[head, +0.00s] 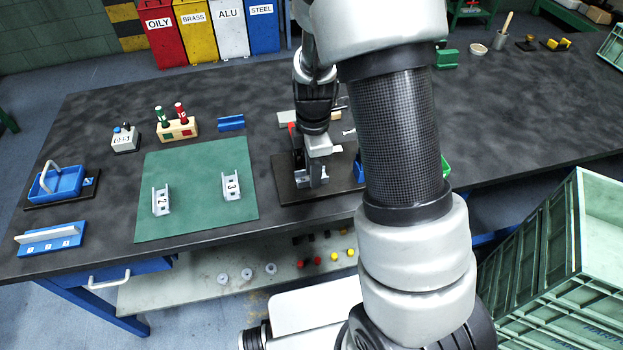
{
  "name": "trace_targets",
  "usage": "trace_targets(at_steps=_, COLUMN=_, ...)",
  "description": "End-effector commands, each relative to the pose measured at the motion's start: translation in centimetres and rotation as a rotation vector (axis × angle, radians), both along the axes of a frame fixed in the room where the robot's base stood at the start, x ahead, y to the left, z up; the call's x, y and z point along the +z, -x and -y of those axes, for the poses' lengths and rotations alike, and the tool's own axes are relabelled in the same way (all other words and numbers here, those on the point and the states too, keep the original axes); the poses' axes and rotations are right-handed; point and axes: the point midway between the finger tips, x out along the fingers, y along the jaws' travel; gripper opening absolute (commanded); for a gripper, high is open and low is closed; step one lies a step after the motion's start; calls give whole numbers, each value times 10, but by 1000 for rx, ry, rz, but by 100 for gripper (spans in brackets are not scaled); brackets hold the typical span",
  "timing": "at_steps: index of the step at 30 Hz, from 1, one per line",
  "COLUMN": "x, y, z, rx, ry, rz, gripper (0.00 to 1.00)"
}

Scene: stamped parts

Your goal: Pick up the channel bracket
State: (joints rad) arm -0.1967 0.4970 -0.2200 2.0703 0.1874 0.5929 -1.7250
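Two silvery channel brackets stand on the green mat (205,205). The bracket marked 2 (161,200) is on the left, and the bracket marked 3 (232,185) is on the right. My gripper (316,180) is low over the dark board (287,194), to the right of the mat and apart from both brackets. Grey metal shows at its fingertips, but I cannot tell fingers from a held or standing part. My forearm hides part of the bench on the right.
Behind the mat are a wooden block with red and green handles (177,128), a grey box (124,139) and a blue block (231,123). A blue basket (62,183) and a blue rack (50,238) are at left. Green crates (560,270) stand at right.

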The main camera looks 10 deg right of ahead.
Motion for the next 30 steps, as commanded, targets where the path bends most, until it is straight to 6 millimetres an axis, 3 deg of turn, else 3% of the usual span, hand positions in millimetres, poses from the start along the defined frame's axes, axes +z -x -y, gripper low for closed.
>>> trace_targets(at_steps=3, x=-11, y=0, z=0, rx=0, ry=0, rz=-1, gripper=26)
trace_targets(at_steps=10, x=-12, y=0, z=0, rx=0, ry=0, rz=1, gripper=26)
trace_targets(at_steps=15, x=-11, y=0, z=0, rx=0, ry=0, rz=0, gripper=0)
trace_targets(at_steps=26, x=-10, y=0, z=0, rx=0, ry=0, rz=1, gripper=0)
trace_targets(at_steps=30, x=4, y=-1, z=0, rx=0, ry=-1, rz=4, gripper=0)
